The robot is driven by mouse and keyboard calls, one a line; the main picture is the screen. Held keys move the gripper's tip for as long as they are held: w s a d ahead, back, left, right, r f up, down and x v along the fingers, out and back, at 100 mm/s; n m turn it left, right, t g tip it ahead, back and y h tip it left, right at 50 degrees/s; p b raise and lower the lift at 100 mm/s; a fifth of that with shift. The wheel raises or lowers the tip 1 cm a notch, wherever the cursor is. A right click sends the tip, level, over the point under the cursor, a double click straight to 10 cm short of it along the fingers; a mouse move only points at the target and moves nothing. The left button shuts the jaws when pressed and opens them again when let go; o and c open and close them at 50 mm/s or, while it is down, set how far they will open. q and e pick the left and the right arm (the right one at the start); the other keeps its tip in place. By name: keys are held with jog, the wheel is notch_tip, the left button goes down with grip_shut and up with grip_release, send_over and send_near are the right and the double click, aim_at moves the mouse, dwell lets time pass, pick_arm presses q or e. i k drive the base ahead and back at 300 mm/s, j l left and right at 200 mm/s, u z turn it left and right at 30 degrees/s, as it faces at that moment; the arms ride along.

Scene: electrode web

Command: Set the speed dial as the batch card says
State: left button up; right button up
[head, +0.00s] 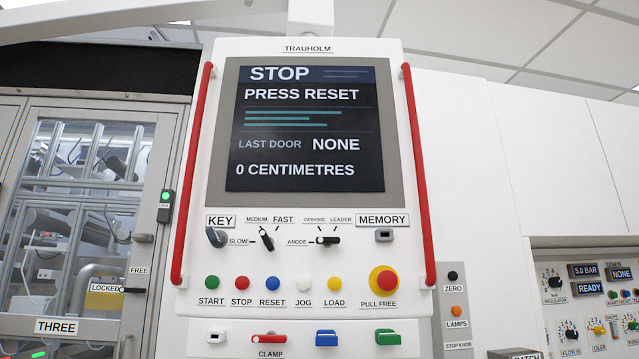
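The speed dial (267,240) is a small black knob on the white TRAUHOLM panel in the head view. Labels SLOW, MEDIUM and FAST stand around it. Its pointer is tilted up and slightly left, toward MEDIUM. A label reading BATCH (525,356) is cut off at the bottom edge, right of the panel; no card text can be read. Neither of my grippers is in view.
The screen (305,125) reads STOP, PRESS RESET, LAST DOOR NONE, 0 CENTIMETRES. A key switch (216,237) and an ANODE/CATHODE/LEADER knob (328,240) flank the dial. Coloured buttons and a red emergency stop (384,281) sit below. Red rails (418,170) edge the panel.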

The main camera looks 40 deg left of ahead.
aim_at(269, 242)
jog(key=u, duration=1.4)
